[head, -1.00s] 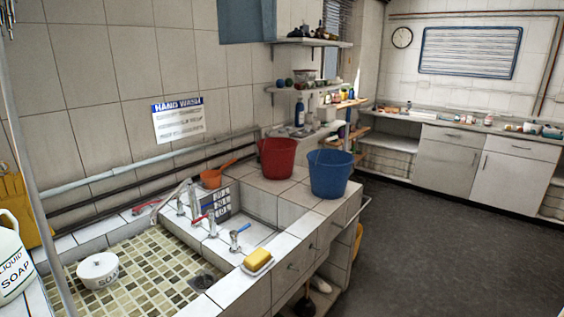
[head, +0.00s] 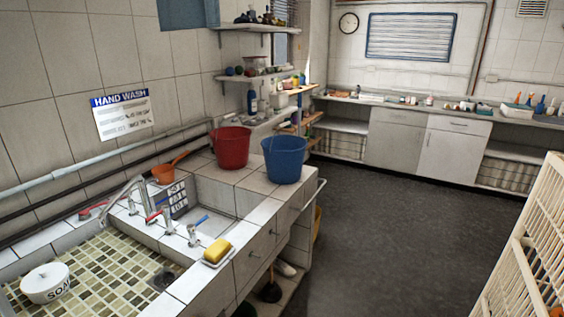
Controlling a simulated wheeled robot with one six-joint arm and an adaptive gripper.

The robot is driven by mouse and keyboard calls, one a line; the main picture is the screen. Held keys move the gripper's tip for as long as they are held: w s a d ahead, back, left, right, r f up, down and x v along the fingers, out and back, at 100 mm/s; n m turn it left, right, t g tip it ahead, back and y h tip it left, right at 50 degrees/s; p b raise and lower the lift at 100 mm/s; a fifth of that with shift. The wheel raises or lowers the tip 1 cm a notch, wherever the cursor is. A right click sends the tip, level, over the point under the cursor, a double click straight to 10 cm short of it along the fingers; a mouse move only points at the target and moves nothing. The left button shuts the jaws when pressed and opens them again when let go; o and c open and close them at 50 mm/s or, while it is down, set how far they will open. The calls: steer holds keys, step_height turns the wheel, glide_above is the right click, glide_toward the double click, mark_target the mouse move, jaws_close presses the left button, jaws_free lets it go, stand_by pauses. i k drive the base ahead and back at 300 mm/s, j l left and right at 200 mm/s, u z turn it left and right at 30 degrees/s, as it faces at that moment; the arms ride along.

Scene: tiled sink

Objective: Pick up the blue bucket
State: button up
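The blue bucket (head: 285,161) stands upright on the tiled counter (head: 240,178), near its far right corner. A red bucket (head: 230,148) stands just to its left, on the same counter. My gripper is not in view in the head view.
A tiled sink with taps (head: 166,217) lies in front of the buckets. A yellow sponge (head: 217,250) sits on a dish at the counter edge. An orange dipper (head: 165,172) is left of the red bucket. Dark floor (head: 400,235) is open on the right, before a cream slatted rack (head: 530,245).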

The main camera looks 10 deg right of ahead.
mark_target(284, 155)
steer(key=i+z, duration=0.35)
steer(key=i, duration=0.4)
steer(key=i+j+z, duration=0.15)
steer(key=i+z, duration=0.2)
steer(key=i, duration=0.4)
